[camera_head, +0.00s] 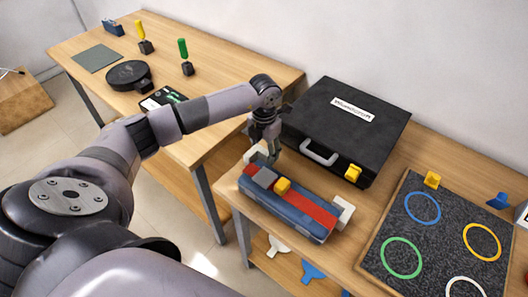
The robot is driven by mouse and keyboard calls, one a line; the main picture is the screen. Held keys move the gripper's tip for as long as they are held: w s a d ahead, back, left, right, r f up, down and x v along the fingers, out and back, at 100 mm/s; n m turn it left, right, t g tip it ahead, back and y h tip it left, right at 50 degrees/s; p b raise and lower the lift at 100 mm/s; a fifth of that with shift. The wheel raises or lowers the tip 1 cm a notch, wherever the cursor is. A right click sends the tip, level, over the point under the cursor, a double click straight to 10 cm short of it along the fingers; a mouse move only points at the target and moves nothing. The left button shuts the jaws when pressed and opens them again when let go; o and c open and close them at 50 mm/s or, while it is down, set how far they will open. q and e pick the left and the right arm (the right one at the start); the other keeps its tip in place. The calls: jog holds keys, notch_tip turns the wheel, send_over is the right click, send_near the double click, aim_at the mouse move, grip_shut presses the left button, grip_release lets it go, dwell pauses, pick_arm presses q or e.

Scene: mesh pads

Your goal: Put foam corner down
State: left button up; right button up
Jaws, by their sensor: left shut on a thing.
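A white foam corner (254,154) shows at my left gripper (272,155), at the far left end of a long blue and red case (300,209). My left gripper points down and is shut on this foam corner; the fingers hide part of it. I cannot tell whether the corner touches the case or the table. A second white foam corner (343,211) sits at the right end of the case. My right gripper is not in view.
A black hard case (355,115) stands close behind my gripper. A dark mat (440,235) with coloured rings lies at the right. The table's left edge is near the blue case.

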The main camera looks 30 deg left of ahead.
pick_arm(q)
jog(key=shift+f, duration=0.75)
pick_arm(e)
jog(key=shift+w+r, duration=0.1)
pick_arm(q)
jog(key=shift+f, duration=0.1)
jog(key=o, duration=0.8)
jog(key=shift+o, duration=0.2)
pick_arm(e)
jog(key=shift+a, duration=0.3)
